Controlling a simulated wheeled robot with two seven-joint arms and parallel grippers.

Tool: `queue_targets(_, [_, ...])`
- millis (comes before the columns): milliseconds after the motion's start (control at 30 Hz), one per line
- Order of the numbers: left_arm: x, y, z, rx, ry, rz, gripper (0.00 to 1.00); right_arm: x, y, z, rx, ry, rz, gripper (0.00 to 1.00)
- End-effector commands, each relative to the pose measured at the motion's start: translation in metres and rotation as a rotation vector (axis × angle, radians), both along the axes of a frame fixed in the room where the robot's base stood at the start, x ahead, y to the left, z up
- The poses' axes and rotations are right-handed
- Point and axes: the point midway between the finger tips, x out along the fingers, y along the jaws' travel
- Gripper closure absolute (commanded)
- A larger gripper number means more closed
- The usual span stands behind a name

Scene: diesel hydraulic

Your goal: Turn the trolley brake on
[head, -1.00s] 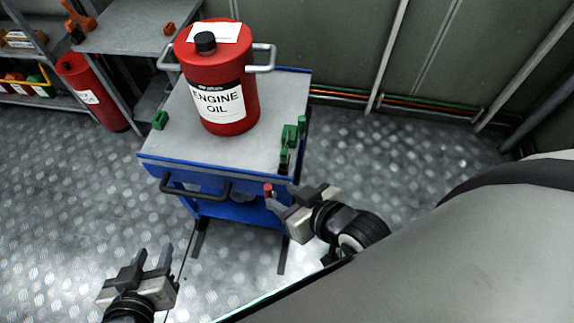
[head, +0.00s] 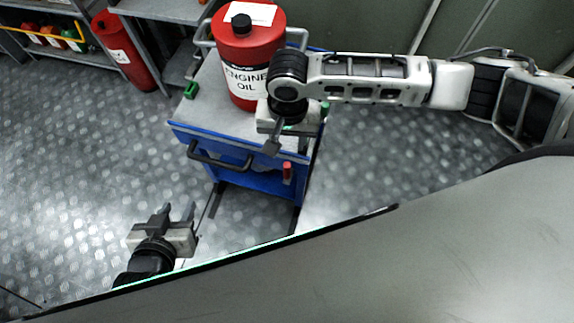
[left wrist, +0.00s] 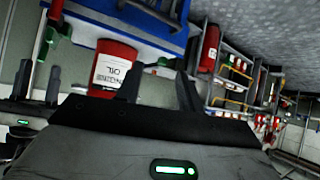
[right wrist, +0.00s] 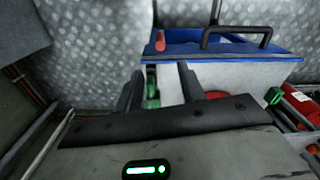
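The blue trolley (head: 245,178) has a grey top and a black front handle (head: 218,158). A red-tipped lever (head: 287,172) sticks out at the right of its front and is probably the brake. It also shows in the right wrist view as a red knob (right wrist: 160,40). My right gripper (head: 286,146) is above the trolley's front right corner, fingers apart and empty, not touching the red lever. Its fingers in the right wrist view (right wrist: 163,88) are spread. My left gripper (head: 174,212) is open and empty, low over the floor left of the trolley.
A red engine oil drum (head: 247,50) stands on the trolley, close behind my right gripper. A green block (head: 191,90) sits at the top's left edge. Shelves and another red cylinder (head: 124,48) stand at the back left. The floor left of the trolley is clear.

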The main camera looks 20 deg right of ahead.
Motion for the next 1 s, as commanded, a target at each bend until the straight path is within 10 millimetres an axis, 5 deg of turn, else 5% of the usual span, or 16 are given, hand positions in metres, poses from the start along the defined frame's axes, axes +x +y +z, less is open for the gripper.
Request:
queue_targets(700, [0.0, -0.002, -0.011, -0.008, -0.002, -0.006, 0.62, 0.001, 0.001, -0.135, -0.003, -0.001, 0.0, 0.6])
queue_targets(1000, [-0.001, -0.003, -0.011, -0.01, -0.007, -0.011, 0.62, 0.001, 0.001, -0.156, 0.0, -0.002, 0.0, 0.6])
